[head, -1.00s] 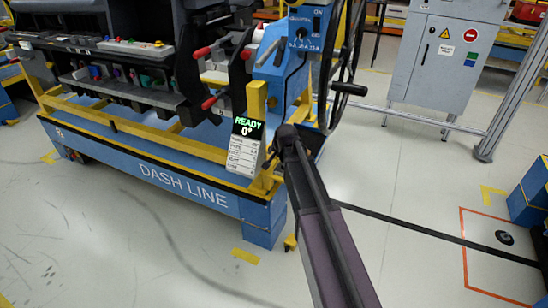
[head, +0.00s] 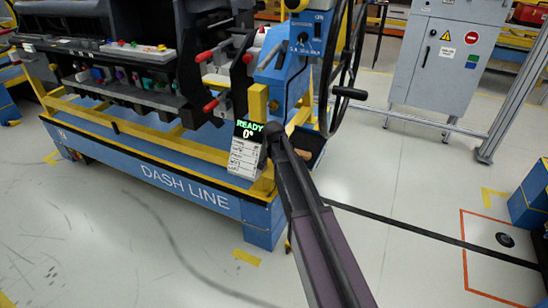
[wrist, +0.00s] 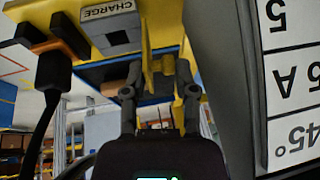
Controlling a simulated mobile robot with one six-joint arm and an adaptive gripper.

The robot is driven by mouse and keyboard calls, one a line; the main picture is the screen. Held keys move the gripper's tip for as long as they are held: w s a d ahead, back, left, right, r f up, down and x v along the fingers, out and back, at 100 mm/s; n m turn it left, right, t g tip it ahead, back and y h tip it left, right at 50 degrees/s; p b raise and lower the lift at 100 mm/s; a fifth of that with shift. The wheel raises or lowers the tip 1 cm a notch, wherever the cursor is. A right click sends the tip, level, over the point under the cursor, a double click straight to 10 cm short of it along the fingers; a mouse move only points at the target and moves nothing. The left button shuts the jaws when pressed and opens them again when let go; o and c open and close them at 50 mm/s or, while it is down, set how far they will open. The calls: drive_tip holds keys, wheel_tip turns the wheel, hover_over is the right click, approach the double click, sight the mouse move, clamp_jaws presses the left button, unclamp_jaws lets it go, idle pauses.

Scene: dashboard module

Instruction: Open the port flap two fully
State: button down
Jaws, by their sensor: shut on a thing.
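In the wrist view my gripper (wrist: 160,72) has its two dark fingers closed around a small yellow tab (wrist: 168,68) beside a yellow upright. A grey block labelled CHARGE (wrist: 110,26) sits just up and left of the fingers. I cannot tell which piece is port flap two, or how far any flap is open. In the head view my arm reaches to the yellow post at the right end of the blue dash line stand (head: 190,188). My fingers are hidden there behind the arm and post.
A black steering wheel (head: 345,70) stands just behind. A grey cabinet (head: 438,60) is farther back right. The floor in front is clear.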

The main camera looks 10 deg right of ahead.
drive_tip(key=shift+w+a, duration=0.1)
drive_tip(key=shift+c, duration=2.4)
unclamp_jaws()
drive_tip(key=c, duration=0.7)
drive_tip(key=shift+s, duration=0.3)
clamp_jaws()
drive_tip(key=s+f+n+g+y, duration=0.1)
drive_tip(key=s+n+g, duration=0.3)
drive_tip(key=s, duration=2.5)
drive_tip(key=n, duration=0.3)
drive_tip(key=shift+s+f+n+g, duration=0.2)
drive_tip(key=shift+f+n+g, duration=0.1)
drive_tip(key=shift+f, duration=0.05)
